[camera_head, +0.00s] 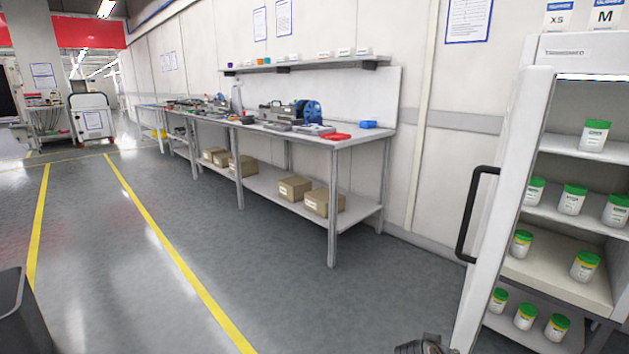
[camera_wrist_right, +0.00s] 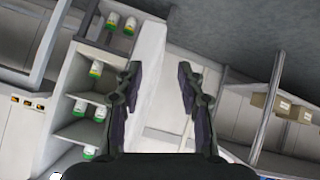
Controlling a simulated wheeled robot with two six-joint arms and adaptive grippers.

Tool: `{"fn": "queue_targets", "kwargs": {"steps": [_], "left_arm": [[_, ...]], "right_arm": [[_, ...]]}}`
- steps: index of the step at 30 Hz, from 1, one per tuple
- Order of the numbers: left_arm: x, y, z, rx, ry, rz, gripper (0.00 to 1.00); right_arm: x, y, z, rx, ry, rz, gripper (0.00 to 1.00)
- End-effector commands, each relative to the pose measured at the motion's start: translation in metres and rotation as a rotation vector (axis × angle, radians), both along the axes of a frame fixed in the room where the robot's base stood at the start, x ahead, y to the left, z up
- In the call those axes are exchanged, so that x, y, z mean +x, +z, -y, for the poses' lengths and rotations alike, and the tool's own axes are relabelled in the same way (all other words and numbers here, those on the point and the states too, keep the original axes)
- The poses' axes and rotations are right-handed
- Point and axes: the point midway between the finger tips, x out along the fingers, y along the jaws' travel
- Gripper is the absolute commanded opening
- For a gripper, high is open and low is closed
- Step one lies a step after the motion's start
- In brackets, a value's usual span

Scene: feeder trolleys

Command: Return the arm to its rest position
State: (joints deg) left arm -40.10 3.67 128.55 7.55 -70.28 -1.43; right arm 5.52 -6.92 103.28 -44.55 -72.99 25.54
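My right gripper (camera_wrist_right: 158,72) shows in the right wrist view with its two dark fingers spread apart and nothing between them. Behind it are the white cabinet's door and wall, slanted in that view. In the head view only a small dark part of my right arm or gripper shows at the bottom edge, right of the middle. It is low, close to the cabinet door (camera_head: 507,190); whether it touches is not clear. My left gripper is in neither view.
The white cabinet holds several green-lidded jars (camera_head: 572,199) on its shelves and has a black handle (camera_head: 474,215). A long workbench (camera_head: 360,137) stands along the wall, with cardboard boxes (camera_head: 294,188) on its lower shelf. The grey floor (camera_head: 110,270) to the left is clear.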

Motion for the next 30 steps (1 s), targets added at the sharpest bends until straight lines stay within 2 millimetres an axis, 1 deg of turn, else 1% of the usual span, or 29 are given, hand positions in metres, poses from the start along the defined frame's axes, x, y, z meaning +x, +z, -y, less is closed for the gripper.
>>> {"fn": "queue_targets", "kwargs": {"steps": [1, 2, 3, 5, 6, 8, 9, 12, 14, 15, 19, 20, 21, 26, 30], "left_arm": [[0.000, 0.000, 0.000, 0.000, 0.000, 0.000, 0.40], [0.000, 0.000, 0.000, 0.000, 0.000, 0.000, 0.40], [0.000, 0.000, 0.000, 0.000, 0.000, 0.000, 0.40], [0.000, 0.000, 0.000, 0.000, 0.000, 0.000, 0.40], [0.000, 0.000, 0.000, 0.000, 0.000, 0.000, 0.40], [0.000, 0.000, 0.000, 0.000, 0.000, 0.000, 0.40], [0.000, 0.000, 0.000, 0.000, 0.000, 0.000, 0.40], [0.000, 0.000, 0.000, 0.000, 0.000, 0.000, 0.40], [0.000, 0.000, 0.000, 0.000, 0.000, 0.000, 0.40], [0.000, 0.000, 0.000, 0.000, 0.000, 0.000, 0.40], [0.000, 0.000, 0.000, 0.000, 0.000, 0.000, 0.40], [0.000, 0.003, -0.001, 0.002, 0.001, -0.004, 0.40], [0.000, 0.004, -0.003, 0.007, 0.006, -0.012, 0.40], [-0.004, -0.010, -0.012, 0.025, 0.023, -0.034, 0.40], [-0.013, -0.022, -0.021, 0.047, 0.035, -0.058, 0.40]], "right_arm": [[-0.030, -0.033, -0.005, 0.044, 0.057, -0.070, 0.39], [-0.046, -0.050, -0.010, 0.075, 0.096, -0.107, 0.39], [-0.067, -0.068, -0.017, 0.114, 0.146, -0.149, 0.39], [-0.095, -0.089, -0.028, 0.168, 0.215, -0.204, 0.39], [-0.113, -0.100, -0.035, 0.202, 0.256, -0.234, 0.39], [-0.137, -0.113, -0.046, 0.247, 0.313, -0.273, 0.39], [-0.153, -0.119, -0.053, 0.276, 0.348, -0.296, 0.39], [-0.189, -0.131, -0.070, 0.346, 0.430, -0.345, 0.39], [-0.210, -0.135, -0.080, 0.386, 0.475, -0.371, 0.39], [-0.223, -0.137, -0.087, 0.411, 0.504, -0.386, 0.39], [-0.265, -0.139, -0.109, 0.500, 0.596, -0.428, 0.39], [-0.268, -0.135, -0.111, 0.510, 0.605, -0.433, 0.39], [-0.265, -0.134, -0.108, 0.504, 0.593, -0.437, 0.39], [-0.267, -0.148, -0.099, 0.495, 0.564, -0.458, 0.39], [-0.276, -0.161, -0.090, 0.485, 0.542, -0.484, 0.39]]}}
